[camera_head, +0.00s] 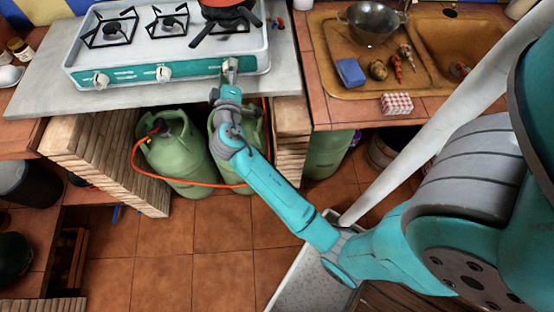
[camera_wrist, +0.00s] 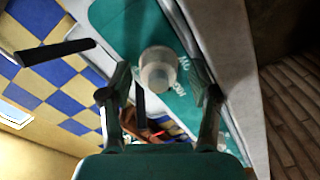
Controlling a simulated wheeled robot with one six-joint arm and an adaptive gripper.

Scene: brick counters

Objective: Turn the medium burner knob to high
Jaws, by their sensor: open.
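A white stove with a teal front panel (camera_head: 130,77) stands on the grey counter. Its left knob (camera_head: 101,82) and middle knob (camera_head: 163,74) show clearly. My gripper (camera_head: 229,70) is at the right end of the panel and hides most of the right knob there. In the wrist view a whitish round knob (camera_wrist: 158,68) sits on the teal panel (camera_wrist: 125,22), between the spread fingers of my open gripper (camera_wrist: 160,88). Gaps show on both sides of the knob. Its pointer direction and which burner it serves cannot be told; the printed lettering is only partly readable.
A red pan (camera_head: 228,4) with a dark handle sits on the right burner. Green gas cylinders (camera_head: 176,158) with an orange hose stand below the counter.

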